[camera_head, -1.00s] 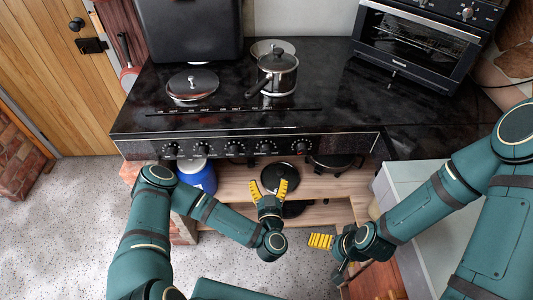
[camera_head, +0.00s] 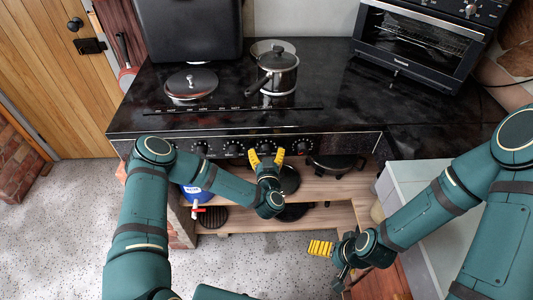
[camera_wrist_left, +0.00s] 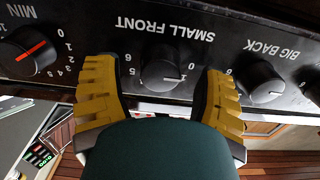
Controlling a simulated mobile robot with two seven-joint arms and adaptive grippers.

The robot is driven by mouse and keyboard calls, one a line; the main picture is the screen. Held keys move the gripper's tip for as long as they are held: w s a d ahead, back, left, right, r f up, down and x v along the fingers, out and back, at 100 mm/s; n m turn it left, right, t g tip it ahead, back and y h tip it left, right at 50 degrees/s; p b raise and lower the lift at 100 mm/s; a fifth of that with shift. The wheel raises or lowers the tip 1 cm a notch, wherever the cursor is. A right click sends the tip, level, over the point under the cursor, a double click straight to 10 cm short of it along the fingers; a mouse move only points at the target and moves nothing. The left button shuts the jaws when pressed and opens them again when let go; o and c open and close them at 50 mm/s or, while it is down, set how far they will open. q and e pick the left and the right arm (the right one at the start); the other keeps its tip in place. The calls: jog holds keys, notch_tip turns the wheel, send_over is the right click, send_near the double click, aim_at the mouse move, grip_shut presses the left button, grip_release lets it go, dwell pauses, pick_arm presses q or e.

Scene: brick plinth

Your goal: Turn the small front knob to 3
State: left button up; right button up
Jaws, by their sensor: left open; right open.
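The small front knob (camera_wrist_left: 160,73) is a dark round knob with a pale pointer line under the upside-down label SMALL FRONT in the left wrist view. Its pointer lies toward the right, near a 0. In the head view the knob (camera_head: 266,147) sits on the stove's front panel. My left gripper (camera_wrist_left: 155,80) is open, with its yellow fingers on either side of the knob. I cannot tell whether they touch it. It also shows in the head view (camera_head: 266,157). My right gripper (camera_head: 322,247) is open and empty, low at the right, away from the panel.
The BIG BACK knob (camera_wrist_left: 262,82) and the MIN knob (camera_wrist_left: 30,50) flank the small front knob closely. A wooden shelf (camera_head: 330,188) lies below the panel.

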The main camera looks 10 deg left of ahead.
pick_arm(q)
jog(key=shift+w, duration=0.1)
grip_shut()
jog(key=shift+r, duration=0.1)
dwell(0.3)
